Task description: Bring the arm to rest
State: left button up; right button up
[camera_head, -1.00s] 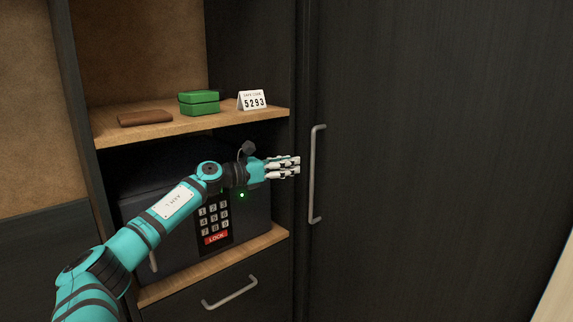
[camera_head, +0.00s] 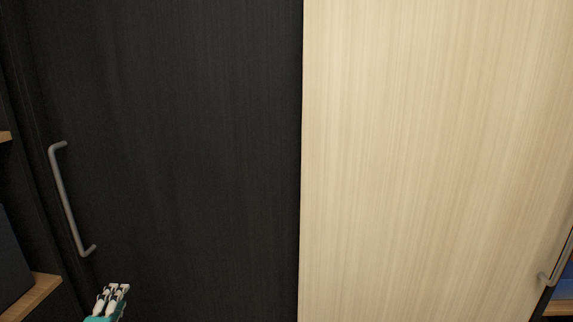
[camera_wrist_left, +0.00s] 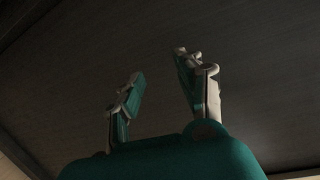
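My left gripper (camera_head: 115,288) shows at the bottom left of the head view, with only its pale fingers and a bit of its teal body in the frame. It stands in front of the lower part of the dark door. In the left wrist view my left gripper (camera_wrist_left: 158,66) has its two fingers spread apart with nothing between them. A dark panel fills the space beyond the fingertips. The rest of the left arm is out of the head view. My right gripper is in neither view.
A tall dark door (camera_head: 180,130) with a long metal handle (camera_head: 66,200) is left of a pale wood door (camera_head: 430,150). A second handle (camera_head: 558,262) is at the right edge. Shelf ends and the safe's dark side (camera_head: 14,262) show at the left edge.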

pick_arm(q)
jog(key=s+d+f+n+g, duration=0.3)
jog(key=s+d+f+n, duration=0.15)
jog(key=s+f, duration=0.2)
jog(key=s+d+f+n+g, duration=0.3)
jog(key=s+d+f+n, duration=0.15)
jog(key=s, duration=0.35)
jog(key=s+d+f+n+g+h, duration=0.1)
jog(key=s+d+f+n+g, duration=0.15)
jog(key=s, duration=0.35)
jog(key=s+d+f+n+g, duration=0.1)
jog(key=s+d+n+g, duration=0.1)
jog(key=s+d, duration=0.3)
jog(key=s+d+f+n+g+h, duration=0.1)
jog(key=s+d+n+g, duration=0.15)
jog(key=s, duration=0.45)
notch_tip(320, 180, down, 26)
jog(key=s+g, duration=0.2)
jog(key=s+a+f, duration=0.3)
jog(key=s+f, duration=1.2)
jog(key=s, duration=0.1)
jog(key=shift+s+a+f+m+g, duration=0.2)
jog(key=shift+s+f+m+g, duration=0.1)
jog(key=shift+f+g, duration=0.1)
jog(key=shift+w, duration=0.1)
